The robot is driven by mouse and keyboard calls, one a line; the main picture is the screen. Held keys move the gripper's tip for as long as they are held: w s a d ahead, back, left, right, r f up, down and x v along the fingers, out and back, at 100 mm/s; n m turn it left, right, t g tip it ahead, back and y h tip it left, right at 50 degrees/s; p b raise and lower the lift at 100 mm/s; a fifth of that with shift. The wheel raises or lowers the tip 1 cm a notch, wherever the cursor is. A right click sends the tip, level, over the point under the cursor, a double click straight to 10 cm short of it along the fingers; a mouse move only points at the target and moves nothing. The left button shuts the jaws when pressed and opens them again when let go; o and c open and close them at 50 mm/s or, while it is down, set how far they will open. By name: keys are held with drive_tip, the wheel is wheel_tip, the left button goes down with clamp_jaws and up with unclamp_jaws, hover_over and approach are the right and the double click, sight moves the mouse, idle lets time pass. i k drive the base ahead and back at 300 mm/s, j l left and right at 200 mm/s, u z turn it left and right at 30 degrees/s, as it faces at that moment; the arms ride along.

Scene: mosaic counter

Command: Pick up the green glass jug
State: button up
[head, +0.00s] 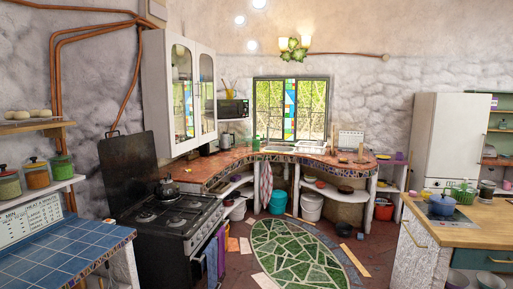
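A green, see-through vessel (464,193) stands on the wooden counter at the right. It is small in view, and I cannot tell for sure whether it is the glass jug. A green lidded canister (62,167) stands on the left shelf, far from it. My gripper is not in view, so its state does not show.
A blue pot (441,205) stands just in front of the green vessel on the wooden counter (478,228). A dark jar (486,192) stands to its right. The black stove (172,225) and blue-tiled counter (50,257) are at left.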

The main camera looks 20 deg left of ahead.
sight(255, 142)
drive_tip(key=u, duration=0.6)
drive_tip(key=i+z, duration=0.1)
drive_tip(key=i, duration=5.5)
drive_tip(key=i+u, duration=0.15)
drive_tip(key=i, duration=0.7)
drive_tip(key=i+l+u, duration=0.15)
drive_tip(key=i, duration=0.7)
